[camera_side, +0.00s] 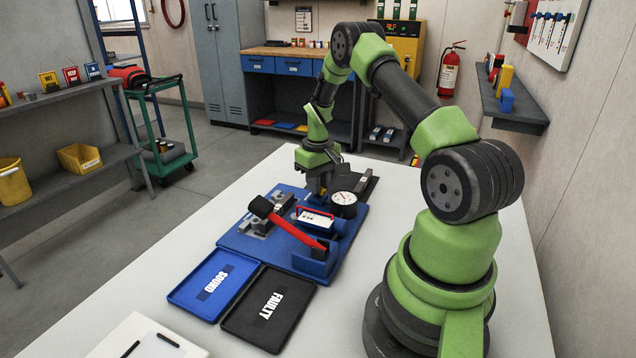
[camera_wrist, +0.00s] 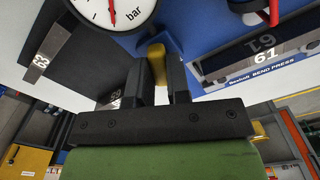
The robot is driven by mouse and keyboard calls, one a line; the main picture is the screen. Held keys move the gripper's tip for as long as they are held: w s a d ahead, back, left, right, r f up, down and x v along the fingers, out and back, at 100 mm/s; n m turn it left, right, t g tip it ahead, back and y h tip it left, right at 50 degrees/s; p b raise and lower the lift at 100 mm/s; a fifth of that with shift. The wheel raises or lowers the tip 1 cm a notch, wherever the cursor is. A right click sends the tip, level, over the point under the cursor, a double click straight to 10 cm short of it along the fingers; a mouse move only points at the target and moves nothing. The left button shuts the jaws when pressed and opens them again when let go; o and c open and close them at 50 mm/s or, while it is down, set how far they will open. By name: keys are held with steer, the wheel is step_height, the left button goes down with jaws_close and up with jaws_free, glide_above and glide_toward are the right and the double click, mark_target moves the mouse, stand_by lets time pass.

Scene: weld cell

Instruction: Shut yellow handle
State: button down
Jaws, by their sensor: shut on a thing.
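The yellow handle (camera_wrist: 156,62) stands between the two fingers of my gripper (camera_wrist: 160,85) in the wrist view. The fingers are shut on it, one on each side, and cover part of it. In the side view my gripper (camera_side: 319,184) points down at the far part of the blue base plate (camera_side: 235,238), and only a small bit of yellow shows at its fingertips. A round white pressure gauge (camera_side: 344,198) stands close by the gripper; in the wrist view its dial (camera_wrist: 113,10) has a red needle and reads "bar".
A blue SOUND tray (camera_side: 214,284) and a black FAULTY tray (camera_side: 269,308) lie in front. A label reading "BEND PRESS" (camera_wrist: 262,63) shows in the wrist view.

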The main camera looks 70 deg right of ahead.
steer(key=m, duration=1.2)
steer(key=shift+m, duration=0.4)
stand_by(0.3)
steer(key=c, duration=1.1)
jaws_free()
step_height(320, 180, up, 10)
steer(key=shift+a+r, duration=0.1)
